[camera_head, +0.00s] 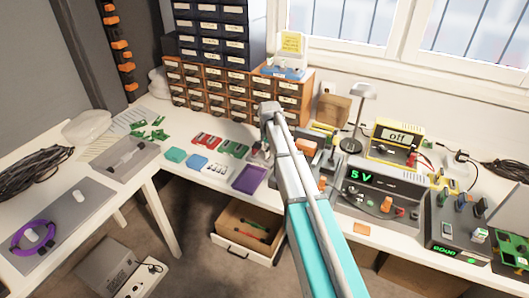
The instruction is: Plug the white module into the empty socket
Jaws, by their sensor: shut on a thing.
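A dark socket unit (456,243) with a green lit display stands at the right end of the table. Several small modules (479,236) stand upright in it, some pale. I cannot tell which socket is empty. Small white pieces (214,170) lie left of my gripper.
A drawer cabinet (228,92) stands behind. A lamp (358,120), a 5 V supply (372,195) and a yellow meter (394,143) stand between the arm and the socket unit.

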